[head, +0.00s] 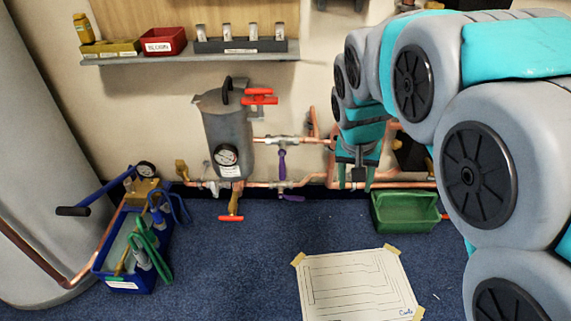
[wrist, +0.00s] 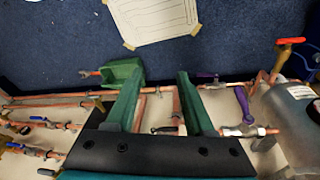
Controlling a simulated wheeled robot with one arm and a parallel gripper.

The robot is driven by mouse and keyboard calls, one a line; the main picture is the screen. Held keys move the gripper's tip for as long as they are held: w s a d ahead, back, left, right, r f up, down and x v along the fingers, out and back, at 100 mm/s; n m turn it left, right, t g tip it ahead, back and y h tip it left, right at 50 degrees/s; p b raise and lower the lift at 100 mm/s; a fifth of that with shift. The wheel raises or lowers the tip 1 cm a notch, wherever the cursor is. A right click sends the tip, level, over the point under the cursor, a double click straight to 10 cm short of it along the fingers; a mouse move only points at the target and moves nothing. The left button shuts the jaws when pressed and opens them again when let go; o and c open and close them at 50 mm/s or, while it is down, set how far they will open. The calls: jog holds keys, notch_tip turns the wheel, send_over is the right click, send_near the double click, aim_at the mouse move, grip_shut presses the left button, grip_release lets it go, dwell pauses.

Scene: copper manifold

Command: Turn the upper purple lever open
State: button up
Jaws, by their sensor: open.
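The upper purple lever (head: 282,161) hangs straight down from a silver valve (head: 281,141) on the upper horizontal copper pipe, across the pipe's line. In the wrist view, which looks upside down, this lever (wrist: 242,103) lies right of the fingers. A lower purple lever (head: 292,198) lies roughly along the lower pipe; it also shows in the wrist view (wrist: 208,77). My gripper (head: 356,184) is open and empty, to the right of both levers in the head view. Its green fingers (wrist: 154,78) are apart from the levers in the wrist view.
A grey tank (head: 228,130) with a gauge stands left of the upper lever. A green bin (head: 405,213) is on the floor at right, and a blue tool crate (head: 131,252) at left. A shelf (head: 190,57) is above. A paper sheet (head: 358,288) lies on open carpet.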

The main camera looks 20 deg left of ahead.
jog(key=w+a+f+t, duration=0.1)
jog(key=w+a+f, duration=0.1)
jog(key=w+a, duration=0.5)
jog(key=t+y+b, duration=0.1)
send_over(281, 164)
jog(key=s, duration=0.2)
jog(key=f, duration=0.1)
jog(key=shift+n, duration=0.4)
jog(key=x, duration=0.7)
jog(key=shift+f, duration=0.4)
grip_shut()
